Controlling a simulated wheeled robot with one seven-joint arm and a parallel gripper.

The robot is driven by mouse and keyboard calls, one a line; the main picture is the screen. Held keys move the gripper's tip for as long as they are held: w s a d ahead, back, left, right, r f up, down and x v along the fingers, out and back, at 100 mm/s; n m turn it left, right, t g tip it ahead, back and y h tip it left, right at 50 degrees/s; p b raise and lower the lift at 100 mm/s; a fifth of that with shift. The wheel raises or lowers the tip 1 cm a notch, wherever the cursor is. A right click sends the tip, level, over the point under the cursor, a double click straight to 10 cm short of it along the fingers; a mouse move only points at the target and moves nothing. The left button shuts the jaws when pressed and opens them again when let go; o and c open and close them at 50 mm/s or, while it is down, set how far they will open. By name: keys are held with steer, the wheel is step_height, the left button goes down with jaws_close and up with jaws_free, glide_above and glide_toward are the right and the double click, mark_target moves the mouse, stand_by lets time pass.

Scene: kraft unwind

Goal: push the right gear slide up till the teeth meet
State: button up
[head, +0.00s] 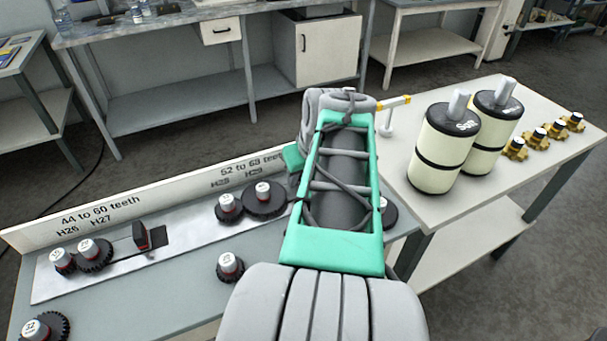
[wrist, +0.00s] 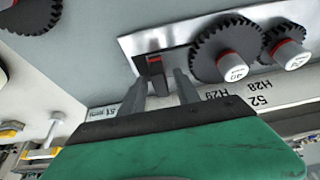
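The right gear slide's upright tab, dark with a red top, shows in the wrist view (wrist: 155,66), standing in a slot of the metal plate (wrist: 135,42). My gripper (wrist: 160,82) has its two fingers apart, one on each side of the tab; I cannot tell whether either touches it. Beside the tab are a large dark gear (wrist: 224,54) and a smaller gear (wrist: 284,44), with little or no gap between their rims; meshing is unclear. In the head view these are the large gear (head: 264,201) and small gear (head: 229,208); my arm hides the tab and fingers there.
The left slide's tab (head: 142,236) and its gear pair (head: 88,254) are at the left. Loose gears stand on the bench at front (head: 230,267), lower left (head: 45,328) and right (head: 389,213). Two cream cylinders (head: 442,150) stand on the right table. A labelled board (head: 150,197) backs the plate.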

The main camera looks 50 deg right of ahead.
steer(key=p+v, duration=0.1)
steer(key=v, duration=0.6)
steer(key=shift+r, duration=0.35)
steer(key=shift+s+a, duration=0.1)
